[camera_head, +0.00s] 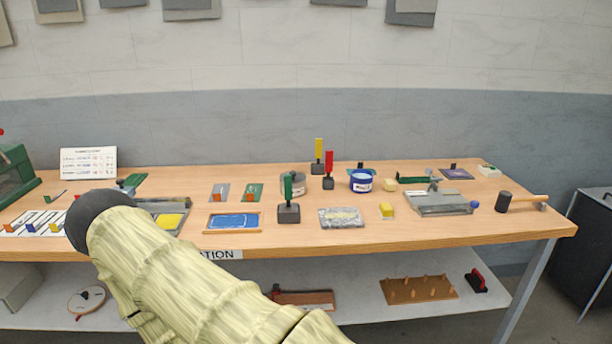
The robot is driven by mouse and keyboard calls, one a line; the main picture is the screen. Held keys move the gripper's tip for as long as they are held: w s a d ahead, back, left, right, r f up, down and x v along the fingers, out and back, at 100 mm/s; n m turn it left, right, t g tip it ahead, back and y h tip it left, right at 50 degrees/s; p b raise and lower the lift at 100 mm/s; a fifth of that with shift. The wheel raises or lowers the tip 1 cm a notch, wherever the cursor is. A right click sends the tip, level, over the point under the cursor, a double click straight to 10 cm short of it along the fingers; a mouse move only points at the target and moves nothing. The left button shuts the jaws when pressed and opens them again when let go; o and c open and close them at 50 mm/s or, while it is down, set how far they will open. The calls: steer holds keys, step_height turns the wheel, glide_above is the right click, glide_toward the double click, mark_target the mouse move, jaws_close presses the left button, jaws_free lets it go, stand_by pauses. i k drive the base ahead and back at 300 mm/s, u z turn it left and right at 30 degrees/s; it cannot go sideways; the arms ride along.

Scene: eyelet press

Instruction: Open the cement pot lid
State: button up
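A small round blue pot (361,181) with a white label stands upright near the middle of the workbench, towards the back. It looks like the cement pot, but its label is too small to read. I cannot tell whether its lid is on. A grey round container (293,184) stands to its left, partly hidden by a green-handled block. My arm, in a pale yellow sleeve with a dark round end, crosses the lower left of the head view, well left of the pot. My gripper's fingers do not show.
The wooden workbench (480,230) holds several tools. A mallet (520,201) lies at the right. A shelf runs below.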

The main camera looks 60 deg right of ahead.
mark_target(297, 177)
steer(key=k, duration=0.6)
steer(key=z, duration=0.75)
steer(key=i, duration=0.5)
steer(key=z, duration=0.05)
